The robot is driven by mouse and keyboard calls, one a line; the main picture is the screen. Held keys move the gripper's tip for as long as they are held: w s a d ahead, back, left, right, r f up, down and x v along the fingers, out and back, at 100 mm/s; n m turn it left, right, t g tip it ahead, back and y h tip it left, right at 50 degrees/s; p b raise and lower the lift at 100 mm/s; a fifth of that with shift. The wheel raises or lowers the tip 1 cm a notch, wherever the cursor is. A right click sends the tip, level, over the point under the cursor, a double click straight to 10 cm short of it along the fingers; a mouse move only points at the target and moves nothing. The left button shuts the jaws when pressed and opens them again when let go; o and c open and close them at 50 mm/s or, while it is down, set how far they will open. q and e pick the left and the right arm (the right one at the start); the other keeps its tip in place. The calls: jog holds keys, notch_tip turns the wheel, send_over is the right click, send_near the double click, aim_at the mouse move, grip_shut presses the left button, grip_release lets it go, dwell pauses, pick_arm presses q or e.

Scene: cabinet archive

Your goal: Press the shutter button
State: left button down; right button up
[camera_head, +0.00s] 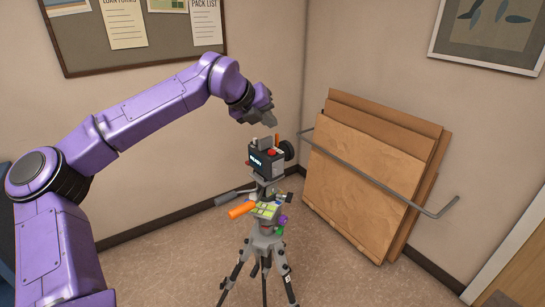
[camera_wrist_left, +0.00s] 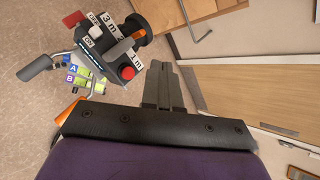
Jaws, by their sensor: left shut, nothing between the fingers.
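A black camera (camera_head: 262,162) stands on a grey tripod (camera_head: 266,243), upright near the room's corner. A red round button (camera_head: 272,153), which looks like the shutter button, sits on its body. In the left wrist view the camera (camera_wrist_left: 108,62) is at upper left with the red button (camera_wrist_left: 127,73) on its near side. My left gripper (camera_head: 269,122) is shut and empty, above the camera. In the left wrist view its fingertips (camera_wrist_left: 162,66) lie to the right of the red button, apart from it in the picture. My right gripper is not in view.
An orange handle (camera_head: 242,209) and a grey handle stick out left from the tripod head. Wooden boards (camera_head: 360,187) lean behind a metal rail (camera_head: 370,177) at right. A pinboard (camera_head: 95,45) hangs on the left wall. Floor around the tripod is mostly clear.

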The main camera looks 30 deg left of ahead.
pick_arm(q)
jog(key=b, duration=0.3)
send_over(269, 152)
notch_tip(269, 152, down, 5)
jog(key=shift+a+r, duration=0.1)
jog(key=shift+r, duration=0.05)
jog(key=shift+f, duration=0.4)
jog(key=shift+b, duration=0.3)
dwell(1.0)
jog(key=shift+f+b, duration=0.3)
jog(key=shift+f, duration=0.05)
jog(key=shift+f+b, duration=0.55)
dwell(0.5)
dwell(0.3)
jog(key=shift+r+p, duration=0.7)
jog(key=shift+r, duration=0.25)
